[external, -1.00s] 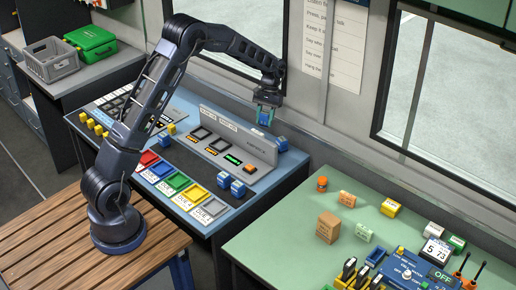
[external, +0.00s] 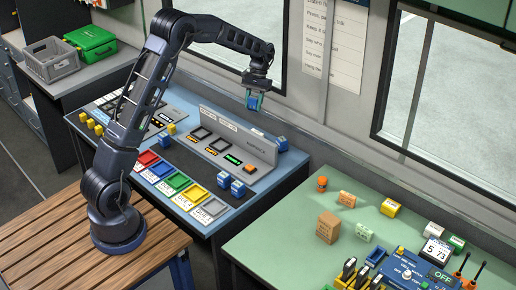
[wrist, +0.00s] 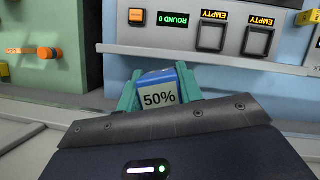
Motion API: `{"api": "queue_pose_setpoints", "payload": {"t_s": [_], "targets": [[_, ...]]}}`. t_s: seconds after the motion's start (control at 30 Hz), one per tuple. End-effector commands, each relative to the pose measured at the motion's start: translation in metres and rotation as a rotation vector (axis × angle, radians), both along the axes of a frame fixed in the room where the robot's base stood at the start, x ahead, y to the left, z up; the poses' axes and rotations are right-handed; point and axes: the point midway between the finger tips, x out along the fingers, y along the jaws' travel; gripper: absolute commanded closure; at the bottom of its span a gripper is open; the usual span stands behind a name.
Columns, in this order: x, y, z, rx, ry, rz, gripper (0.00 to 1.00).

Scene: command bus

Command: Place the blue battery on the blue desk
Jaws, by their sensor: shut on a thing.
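My gripper (external: 254,100) is shut on a small blue battery (external: 252,104). It holds the battery in the air, over the back part of the blue desk (external: 180,107) and behind the grey console in the external view. In the wrist view the battery (wrist: 158,92) sits between the two teal fingertips, with a white "50%" label facing the camera. Other blue blocks with pale labels stand on the desk: one at the console's right end (external: 281,144) and two in front of it (external: 230,184).
The grey console (external: 240,136), with slots and an orange button, stands on the desk. Coloured cards (external: 176,181) lie along the front. A green table (external: 280,225) with boxes and a blue device is at right. The wall and window are close behind my gripper.

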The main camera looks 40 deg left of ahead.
Motion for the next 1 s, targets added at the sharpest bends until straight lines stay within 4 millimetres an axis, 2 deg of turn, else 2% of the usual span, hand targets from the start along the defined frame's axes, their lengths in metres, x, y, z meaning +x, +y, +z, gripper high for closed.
{"api": "queue_pose_setpoints", "payload": {"t_s": [0.27,0.37,0.6,0.7,1.0], "targets": [[-0.047,0.022,0.005,0.001,0.000,0.021,0.95],[-0.073,0.032,0.006,0.002,0.000,0.031,0.95],[-0.152,0.055,0.005,0.002,0.003,0.055,0.95],[-0.175,0.060,0.004,0.002,0.001,0.062,0.95],[-0.225,0.068,0.001,-0.002,0.002,0.076,0.95]]}}
